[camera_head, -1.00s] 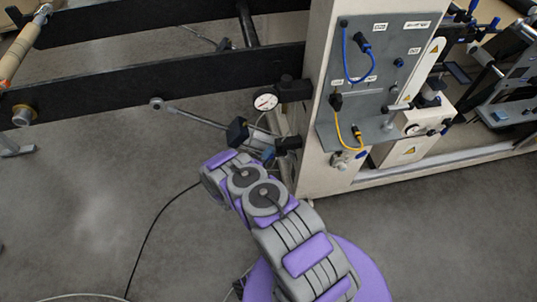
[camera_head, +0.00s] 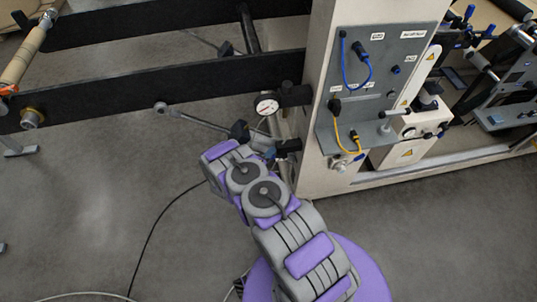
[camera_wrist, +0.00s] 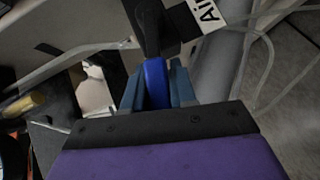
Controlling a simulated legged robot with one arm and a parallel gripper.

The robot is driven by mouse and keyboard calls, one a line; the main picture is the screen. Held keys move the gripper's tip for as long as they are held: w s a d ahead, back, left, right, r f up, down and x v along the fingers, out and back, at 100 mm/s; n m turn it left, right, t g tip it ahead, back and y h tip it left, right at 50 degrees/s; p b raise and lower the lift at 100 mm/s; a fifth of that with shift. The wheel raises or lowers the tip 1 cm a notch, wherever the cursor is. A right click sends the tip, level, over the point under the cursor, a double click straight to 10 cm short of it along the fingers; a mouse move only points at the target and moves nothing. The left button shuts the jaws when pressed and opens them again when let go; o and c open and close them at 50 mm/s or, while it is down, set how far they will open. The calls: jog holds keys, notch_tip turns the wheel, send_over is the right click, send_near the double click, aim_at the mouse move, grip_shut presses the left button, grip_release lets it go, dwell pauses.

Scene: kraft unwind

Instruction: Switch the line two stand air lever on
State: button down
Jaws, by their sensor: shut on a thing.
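The air lever (camera_wrist: 156,82) shows as a blue handle in the middle of the wrist view, below a dark valve body (camera_wrist: 151,28). A black-and-white tag reading "Air" (camera_wrist: 207,15) is beside the valve at the top. My gripper (camera_wrist: 157,92) is shut on the blue handle, with one blue-grey finger on each side of it. In the head view my gripper (camera_head: 267,149) reaches the stand's corner, below the round gauge (camera_head: 266,106). The lever is too small and too covered to make out there.
A dark beam (camera_head: 150,90) crosses behind the gripper. A beige cabinet with a grey panel (camera_head: 400,60), blue and yellow cables stands at right. A black cable (camera_head: 150,235) lies on the floor at left. Clear hoses (camera_wrist: 265,60) hang near the valve.

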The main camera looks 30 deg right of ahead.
jog(key=shift+s+d+f, duration=0.1)
jog(key=shift+s+d, duration=0.05)
jog(key=shift+d, duration=0.05)
jog(key=c, duration=1)
grip_release()
jog(key=shift+d, duration=0.2)
jog(key=shift+a, duration=0.15)
jog(key=shift+a, duration=0.45)
jog(key=p+v, duration=0.3)
jog(key=v, duration=1.3)
jog(key=shift+a, duration=0.25)
jog(key=shift+s, duration=0.1)
